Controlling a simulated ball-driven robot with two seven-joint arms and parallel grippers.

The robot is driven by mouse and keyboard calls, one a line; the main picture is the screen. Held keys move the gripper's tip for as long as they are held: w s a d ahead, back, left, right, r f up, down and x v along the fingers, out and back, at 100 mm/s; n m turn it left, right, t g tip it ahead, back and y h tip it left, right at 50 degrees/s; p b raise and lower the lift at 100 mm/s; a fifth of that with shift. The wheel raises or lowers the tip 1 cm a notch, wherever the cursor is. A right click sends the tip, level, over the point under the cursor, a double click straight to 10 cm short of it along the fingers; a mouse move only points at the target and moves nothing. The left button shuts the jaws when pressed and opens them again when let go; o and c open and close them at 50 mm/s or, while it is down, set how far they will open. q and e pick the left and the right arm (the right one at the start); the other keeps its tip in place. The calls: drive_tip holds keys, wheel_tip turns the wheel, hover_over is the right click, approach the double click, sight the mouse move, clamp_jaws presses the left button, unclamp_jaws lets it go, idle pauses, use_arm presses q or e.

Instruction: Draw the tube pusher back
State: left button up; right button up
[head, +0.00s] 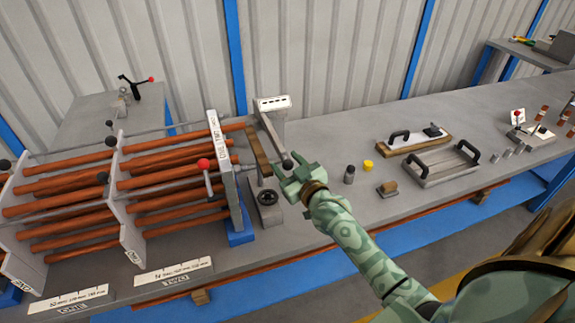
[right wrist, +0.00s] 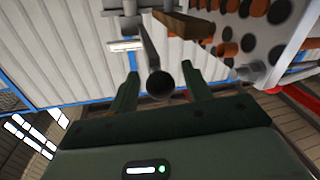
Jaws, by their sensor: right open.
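The tube pusher seems to be the grey post with a white label plate (head: 272,104), a wooden bar (head: 258,150) and a grey lever ending in a dark ball knob (head: 287,164). It stands just right of the white end plate of the tube bundle. My right gripper (head: 291,181) is open at the knob. In the right wrist view the knob (right wrist: 160,84) shows between the two spread fingers, with the lever running away behind it. I cannot tell whether a finger touches it. My left gripper is out of view.
The copper tube bundle (head: 170,160) fills the bench's left, with a red-balled lever (head: 204,164) on its end plate (head: 222,160).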

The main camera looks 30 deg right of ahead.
clamp_jaws()
drive_tip(key=s+d+p, duration=0.1)
drive_tip(key=d, duration=0.5)
drive_tip(key=shift+s+d, duration=0.3)
drive_tip(key=shift+c, duration=1.7)
unclamp_jaws()
drive_tip(key=shift+d, duration=0.1)
drive_tip(key=o, duration=0.3)
drive_tip(key=shift+d, duration=0.1)
drive_tip(key=shift+o, duration=0.2)
drive_tip(key=shift+s, duration=0.1)
